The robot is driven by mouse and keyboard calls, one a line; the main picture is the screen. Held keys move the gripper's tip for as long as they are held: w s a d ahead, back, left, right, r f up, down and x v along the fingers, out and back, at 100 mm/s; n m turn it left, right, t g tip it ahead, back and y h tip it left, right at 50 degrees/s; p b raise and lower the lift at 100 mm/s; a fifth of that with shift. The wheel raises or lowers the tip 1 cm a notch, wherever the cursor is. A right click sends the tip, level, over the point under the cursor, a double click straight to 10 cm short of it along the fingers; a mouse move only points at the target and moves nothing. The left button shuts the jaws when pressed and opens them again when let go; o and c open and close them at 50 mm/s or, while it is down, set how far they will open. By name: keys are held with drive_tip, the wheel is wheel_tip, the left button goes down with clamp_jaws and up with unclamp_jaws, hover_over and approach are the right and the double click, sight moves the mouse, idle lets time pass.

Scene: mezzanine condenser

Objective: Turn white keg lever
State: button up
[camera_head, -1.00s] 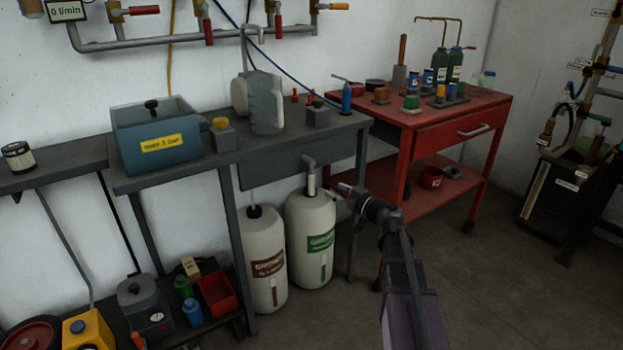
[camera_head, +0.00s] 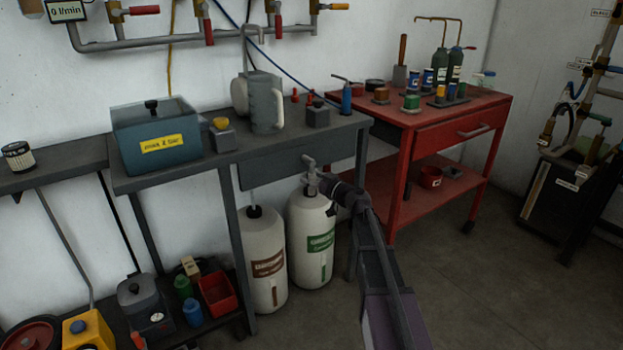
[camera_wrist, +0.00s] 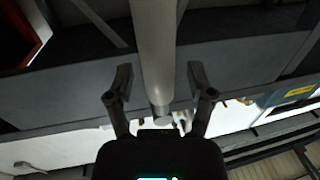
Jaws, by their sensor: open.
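Two white kegs stand on the floor under the grey bench in the head view, one with a brown label (camera_head: 266,265) and one with a green label (camera_head: 312,250). A grey lever (camera_head: 309,163) sticks up at the top of the green-label keg. My gripper (camera_head: 318,183) is at that keg's top, beside the lever. In the wrist view my open gripper (camera_wrist: 159,85) has a finger on each side of a grey bar (camera_wrist: 154,45), which looks like the lever. I see gaps between bar and fingers. My arm hides part of the keg's right shoulder.
The grey bench (camera_head: 290,145) overhangs the kegs, with its front panel close above my gripper. A bench leg (camera_head: 352,245) stands right of the kegs. A red cart (camera_head: 430,205) is further right. The floor in front is clear.

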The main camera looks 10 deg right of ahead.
clamp_jaws()
